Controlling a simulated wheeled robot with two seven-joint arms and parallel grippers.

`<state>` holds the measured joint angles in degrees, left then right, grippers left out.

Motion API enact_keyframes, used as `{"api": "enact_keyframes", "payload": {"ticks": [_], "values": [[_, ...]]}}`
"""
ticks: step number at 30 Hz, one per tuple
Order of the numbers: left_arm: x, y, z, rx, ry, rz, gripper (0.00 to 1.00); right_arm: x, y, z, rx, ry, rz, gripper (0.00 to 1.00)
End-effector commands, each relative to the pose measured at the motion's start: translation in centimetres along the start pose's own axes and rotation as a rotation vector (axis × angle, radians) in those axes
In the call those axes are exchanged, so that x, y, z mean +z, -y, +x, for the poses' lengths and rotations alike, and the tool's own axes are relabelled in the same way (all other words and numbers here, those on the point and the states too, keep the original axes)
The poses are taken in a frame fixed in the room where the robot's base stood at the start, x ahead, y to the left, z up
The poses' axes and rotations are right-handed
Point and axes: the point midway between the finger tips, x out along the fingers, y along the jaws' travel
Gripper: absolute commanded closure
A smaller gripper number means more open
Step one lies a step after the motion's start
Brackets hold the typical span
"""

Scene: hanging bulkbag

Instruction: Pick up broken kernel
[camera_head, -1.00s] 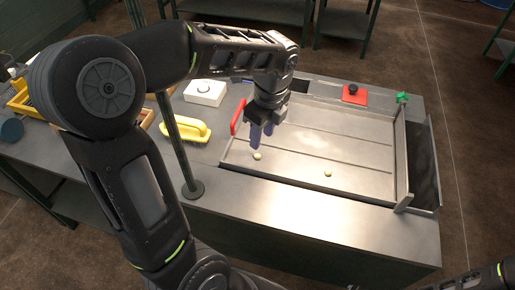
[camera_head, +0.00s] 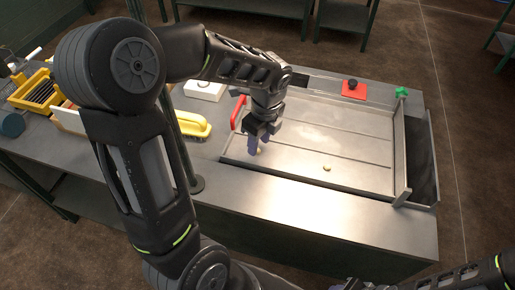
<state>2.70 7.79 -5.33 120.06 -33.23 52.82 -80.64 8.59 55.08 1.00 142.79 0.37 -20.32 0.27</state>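Two small pale-yellow kernels lie on the flat metal tray (camera_head: 345,150). One kernel (camera_head: 327,168) lies in the open near the tray's front middle. The other kernel (camera_head: 259,151) is near the tray's left front, right by the fingertips of my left gripper (camera_head: 258,148) and partly hidden by them. The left gripper points down with its bluish fingers low over the tray. I cannot tell whether the fingers touch or hold that kernel. Only part of my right arm shows at the bottom right; its gripper is not clearly seen.
A red handle (camera_head: 238,113) stands at the tray's left edge. A yellow brush (camera_head: 190,125) and a white box (camera_head: 205,90) lie to the left. A red pad with a black knob (camera_head: 353,89) is behind the tray. A dark post stands left of the tray.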

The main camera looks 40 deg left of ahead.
Motion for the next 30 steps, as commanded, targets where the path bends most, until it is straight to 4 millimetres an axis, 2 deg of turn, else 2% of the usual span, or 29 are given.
{"api": "enact_keyframes", "payload": {"ticks": [3, 6, 23, 30], "values": [[0.0, 0.0, 1.6, 0.002, 0.000, 0.001, 0.60, 0.0, 0.1, -0.2, 0.001, 0.001, 0.001, 0.64], [0.0, 0.0, 2.1, 0.000, 0.000, 0.001, 0.60, 0.0, 0.1, -0.3, 0.001, 0.001, 0.001, 0.64], [0.0, 0.0, 2.1, -0.001, 0.000, 0.001, 0.60, 0.0, 0.1, -0.2, 0.001, 0.001, 0.001, 0.64], [0.0, 0.0, 2.1, -0.001, 0.000, 0.001, 0.78, 0.0, 0.1, -0.2, 0.001, 0.001, 0.001, 0.64]]}}
